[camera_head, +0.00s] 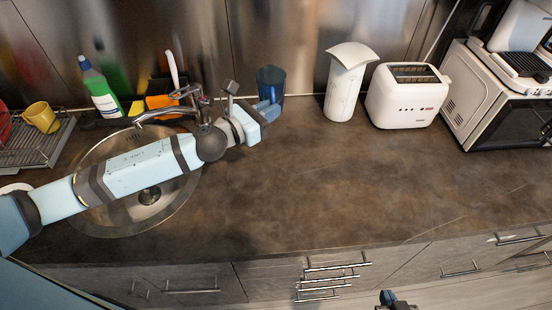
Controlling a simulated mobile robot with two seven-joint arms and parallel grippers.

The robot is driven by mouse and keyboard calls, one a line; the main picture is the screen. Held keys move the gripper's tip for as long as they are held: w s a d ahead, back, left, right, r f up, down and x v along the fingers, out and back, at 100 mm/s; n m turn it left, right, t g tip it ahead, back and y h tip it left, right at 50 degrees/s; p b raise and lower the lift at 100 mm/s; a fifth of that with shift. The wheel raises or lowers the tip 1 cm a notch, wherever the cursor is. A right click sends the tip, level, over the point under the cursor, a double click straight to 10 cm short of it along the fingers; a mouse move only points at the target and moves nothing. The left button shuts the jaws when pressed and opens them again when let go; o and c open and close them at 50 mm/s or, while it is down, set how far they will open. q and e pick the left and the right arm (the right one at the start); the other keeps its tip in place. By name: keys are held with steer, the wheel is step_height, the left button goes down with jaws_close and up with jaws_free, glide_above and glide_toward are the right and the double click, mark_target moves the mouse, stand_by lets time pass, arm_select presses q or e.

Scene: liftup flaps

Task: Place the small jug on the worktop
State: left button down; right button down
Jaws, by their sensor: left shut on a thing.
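The small jug (270,78) is dark blue and stands near the back edge of the brown worktop (345,185), to the right of the tap. My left arm reaches across the sink, and my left gripper (267,106) is at the jug's front lower side, shut on it. The fingers and the jug's base overlap, so I cannot tell whether the base touches the worktop. The jug looks roughly upright. A small part of my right gripper (394,300) shows at the bottom edge, below the worktop front; its fingers are not clear.
A round sink (110,222) with a tap (165,113) lies under my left arm. A dish rack (40,152) holding a yellow cup (42,117) is at left. A green bottle (100,92), white canister (344,90), toaster (407,97) and microwave (500,105) line the back. The middle worktop is clear.

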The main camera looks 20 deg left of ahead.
arm_select(q)
steer(key=shift+f+b, duration=1.25)
steer(key=shift+f, duration=7.65)
steer(key=shift+f, duration=0.1)
steer(key=shift+f, duration=0.1)
steer(key=c, duration=1.2)
jaws_free()
